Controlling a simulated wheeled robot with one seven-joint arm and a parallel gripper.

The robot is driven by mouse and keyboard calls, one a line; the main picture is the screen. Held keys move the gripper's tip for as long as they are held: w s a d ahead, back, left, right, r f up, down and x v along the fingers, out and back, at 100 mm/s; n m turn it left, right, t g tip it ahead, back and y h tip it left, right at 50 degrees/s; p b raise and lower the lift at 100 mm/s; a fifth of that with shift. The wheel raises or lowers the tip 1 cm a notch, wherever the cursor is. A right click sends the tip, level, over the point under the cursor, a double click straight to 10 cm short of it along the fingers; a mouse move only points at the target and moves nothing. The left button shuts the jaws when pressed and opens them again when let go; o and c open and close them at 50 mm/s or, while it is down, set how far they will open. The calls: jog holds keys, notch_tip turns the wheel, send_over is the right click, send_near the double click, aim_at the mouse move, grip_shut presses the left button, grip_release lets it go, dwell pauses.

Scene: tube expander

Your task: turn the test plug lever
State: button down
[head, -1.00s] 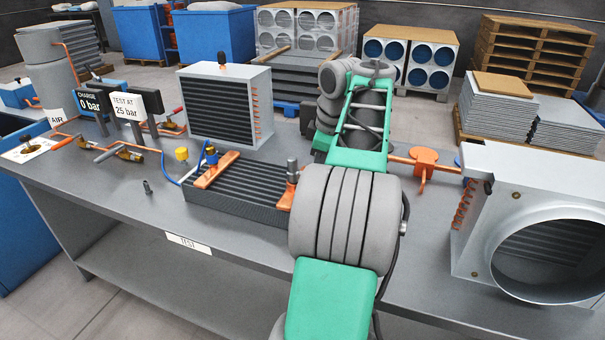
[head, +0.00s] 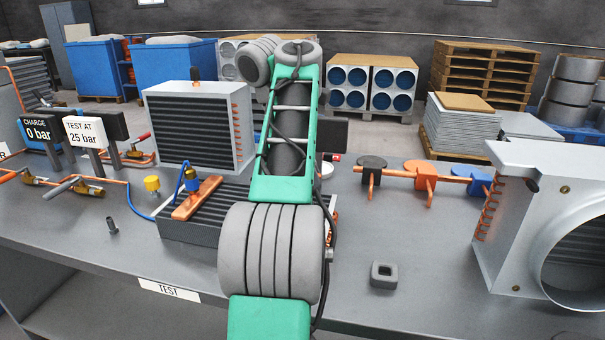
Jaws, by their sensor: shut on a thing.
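The dark finned test coil (head: 190,228) lies flat on the bench. An orange bar (head: 197,198) lies across its left end, with a blue-and-brass fitting (head: 192,180) and a blue hose by it. I cannot tell which part is the test plug lever. My green-and-grey arm stands in front of the coil's right end and covers most of it. Only a bit of orange and white (head: 333,206) shows to the right of the arm. My gripper is hidden behind the arm, so neither its fingers nor anything it holds can be seen.
The grey bench (head: 430,265) has free room right of my arm, around a small square grey ring (head: 384,275). Black, orange (head: 425,176) and blue tools stand further back. A large ducted unit (head: 535,220) stands at right. Gauges read 0 bar (head: 39,132) and "TEST AT 25 bar" (head: 84,132).

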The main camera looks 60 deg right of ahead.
dwell(0.3)
jog(key=c, duration=1.4)
grip_release()
jog(key=p+v, duration=0.7)
jog(key=v, duration=0.1)
jog(key=shift+f, duration=0.1)
jog(key=shift+c, duration=0.4)
